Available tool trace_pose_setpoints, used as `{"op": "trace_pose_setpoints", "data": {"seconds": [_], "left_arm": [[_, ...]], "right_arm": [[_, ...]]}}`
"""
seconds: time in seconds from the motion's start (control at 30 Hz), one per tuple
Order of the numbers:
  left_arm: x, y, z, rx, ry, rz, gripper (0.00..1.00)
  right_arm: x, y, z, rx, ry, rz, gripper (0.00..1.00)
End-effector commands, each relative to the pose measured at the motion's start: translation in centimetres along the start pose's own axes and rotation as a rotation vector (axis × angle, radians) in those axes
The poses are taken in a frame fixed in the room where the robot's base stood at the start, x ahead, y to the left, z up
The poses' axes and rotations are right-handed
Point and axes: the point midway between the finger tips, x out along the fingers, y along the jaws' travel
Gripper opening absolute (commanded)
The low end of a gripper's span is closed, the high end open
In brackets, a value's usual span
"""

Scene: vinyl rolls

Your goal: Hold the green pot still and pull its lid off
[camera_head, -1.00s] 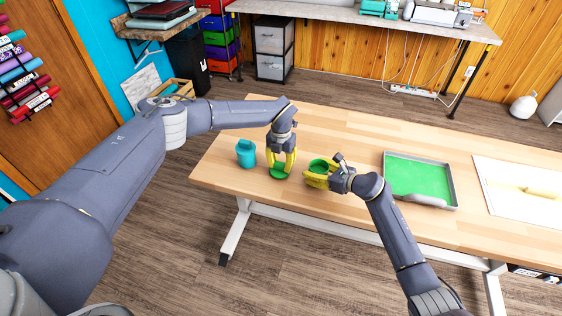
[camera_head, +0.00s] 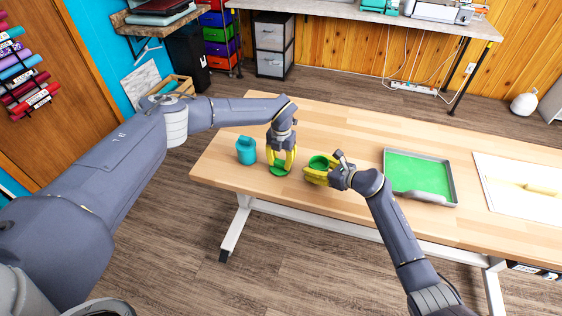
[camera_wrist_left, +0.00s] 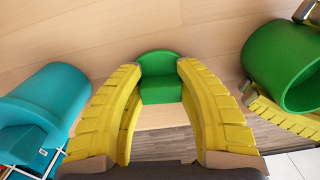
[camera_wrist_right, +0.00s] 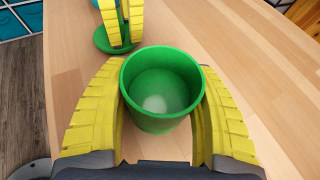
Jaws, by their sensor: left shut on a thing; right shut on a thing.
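The green pot (camera_head: 319,162) stands open-topped on the wooden table, and its empty inside shows in the right wrist view (camera_wrist_right: 160,92). My right gripper (camera_head: 318,172) is shut around the pot's sides, with one yellow finger on each side. The green lid (camera_head: 279,171) is off the pot, a little to its left. My left gripper (camera_head: 280,162) points down and is shut on the lid's block-like handle, seen in the left wrist view (camera_wrist_left: 160,90). The lid's disc is at or just above the table; I cannot tell if it touches.
A teal pot (camera_head: 246,151) stands on the table (camera_head: 350,135) just left of my left gripper. A grey tray with a green bottom (camera_head: 418,176) lies to the right, then a white board (camera_head: 515,200) with a yellowish roll. The table behind the grippers is clear.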

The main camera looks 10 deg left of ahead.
Motion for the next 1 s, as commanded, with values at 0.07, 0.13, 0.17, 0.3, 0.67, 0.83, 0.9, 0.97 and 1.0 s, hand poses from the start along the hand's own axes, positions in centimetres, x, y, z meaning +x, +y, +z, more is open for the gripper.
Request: {"op": "trace_pose_setpoints", "data": {"seconds": [0.07,0.13,0.17,0.3,0.67,0.83,0.9,0.97,1.0], "left_arm": [[0.2,0.0,-0.1,0.001,0.001,0.001,0.04],[0.2,0.0,-0.1,0.001,0.001,0.001,0.04],[0.2,0.0,-0.1,0.001,0.001,0.001,0.04],[0.2,0.0,-0.1,0.001,0.002,0.001,0.48],[0.1,0.0,-0.1,0.001,0.001,0.0,0.62],[-0.9,0.0,0.0,0.002,0.0,0.0,0.62],[-1.9,0.0,0.1,0.002,-0.002,0.001,0.62],[-2.9,0.0,0.0,0.003,-0.002,0.001,0.62],[-3.6,0.1,0.0,0.001,-0.002,0.001,0.62]], "right_arm": [[0.0,0.0,0.0,0.0,-0.001,0.0,0.34],[0.0,0.0,0.0,0.0,-0.001,0.0,0.34],[0.0,0.0,0.0,0.0,-0.001,0.0,0.34],[0.0,0.0,0.1,0.0,-0.001,0.0,0.34],[0.0,0.0,0.0,0.0,-0.001,0.0,0.34],[0.0,0.0,0.0,0.0,-0.001,0.0,0.34],[0.0,0.0,0.0,0.0,-0.001,0.0,0.34],[0.0,0.0,0.0,0.0,-0.001,0.0,0.34],[0.0,0.0,0.0,0.0,-0.001,0.0,0.34]]}}
